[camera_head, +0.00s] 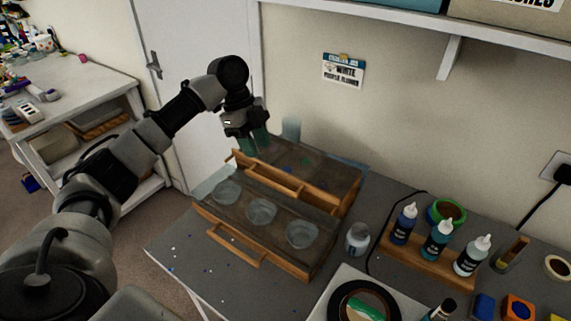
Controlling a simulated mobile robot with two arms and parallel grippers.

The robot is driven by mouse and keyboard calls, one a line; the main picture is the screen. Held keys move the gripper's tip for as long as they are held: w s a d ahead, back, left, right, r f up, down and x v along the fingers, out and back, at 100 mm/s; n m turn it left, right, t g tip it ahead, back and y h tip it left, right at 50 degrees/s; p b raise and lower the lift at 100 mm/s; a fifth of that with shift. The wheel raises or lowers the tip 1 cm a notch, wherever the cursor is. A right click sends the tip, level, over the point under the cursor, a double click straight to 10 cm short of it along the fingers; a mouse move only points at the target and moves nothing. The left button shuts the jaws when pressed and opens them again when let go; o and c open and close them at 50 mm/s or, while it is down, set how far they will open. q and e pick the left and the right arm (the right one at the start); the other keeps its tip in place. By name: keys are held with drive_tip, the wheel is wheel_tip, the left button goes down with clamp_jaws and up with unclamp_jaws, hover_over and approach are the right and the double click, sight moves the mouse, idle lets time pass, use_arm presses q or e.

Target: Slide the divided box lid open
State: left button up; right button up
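The divided wooden box (283,268) sits on the grey workbench. Its front part shows three round clear cups (261,211) in a row, and a wooden handle (235,249) runs along its front side. A dark panel, which looks like the lid (335,173), covers the back part, with a light wooden bar (290,185) along its front edge. My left gripper (253,147) points down just above the back left of the box, near the bar's left end. Its greenish fingertips are small and dim, so gap and contact are unclear. My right gripper is not in view.
A small jar (357,239) stands right of the box. A wooden rack (428,263) holds several dropper bottles. A tray with a round dark mould (363,302) is at the front. The wall is close behind, with a shelf (470,30) above. The bench left of the box is mostly clear.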

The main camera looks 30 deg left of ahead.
sight(273, 183)
use_arm(q)
drive_tip(key=p+x, duration=0.1)
drive_tip(key=x, duration=0.4)
drive_tip(key=p+x, duration=0.1)
drive_tip(key=x, duration=0.3)
drive_tip(key=shift+w+f+p, duration=0.15)
drive_tip(key=shift+w+p, duration=0.1)
drive_tip(key=shift+p, duration=0.05)
drive_tip(key=shift+s+d+f, duration=0.1)
drive_tip(key=shift+d+f, duration=0.05)
drive_tip(key=shift+f, duration=0.1)
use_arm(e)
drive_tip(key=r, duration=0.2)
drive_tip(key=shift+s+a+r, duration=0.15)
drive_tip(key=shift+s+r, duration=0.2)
use_arm(q)
drive_tip(key=shift+c, duration=0.4)
clamp_jaws()
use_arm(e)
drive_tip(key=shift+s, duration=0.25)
